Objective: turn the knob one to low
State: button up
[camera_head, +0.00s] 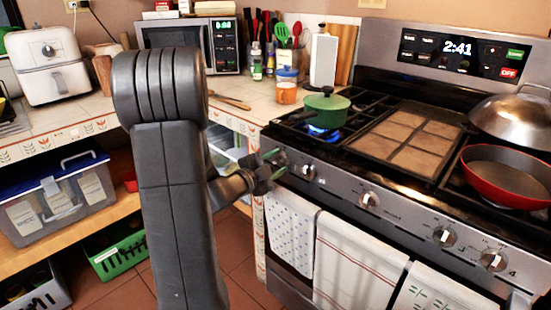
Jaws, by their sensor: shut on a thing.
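My gripper (277,164) is at the left end of the stove's front panel (335,184), with its fingers shut on the leftmost knob, which I take as knob one. That knob is almost fully hidden by the fingers, so its angle cannot be read. A second knob (308,172) sits just to the right, apart from the gripper. A blue flame (318,131) burns under the green pot (326,103) on the left front burner.
More knobs run right along the panel, including a middle one (369,200) and a right one (444,236). Towels (345,262) hang below on the oven front. A red pan (506,175) sits at the right. The counter (228,91) lies left of the stove.

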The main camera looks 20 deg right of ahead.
jog(key=shift+n+p, duration=0.55)
jog(key=shift+n, duration=0.55)
jog(key=o, duration=1)
jog(key=shift+c, duration=0.2)
jog(key=shift+a, duration=0.1)
jog(key=v, duration=1.3)
jog(key=shift+s+a+p, duration=0.25)
jog(key=shift+a+p, duration=0.05)
jog(key=shift+p, duration=0.05)
jog(key=shift+d, duration=0.1)
jog(key=x, duration=1.3)
jog(key=shift+w+d+b, duration=0.25)
jog(key=shift+d+b, duration=0.05)
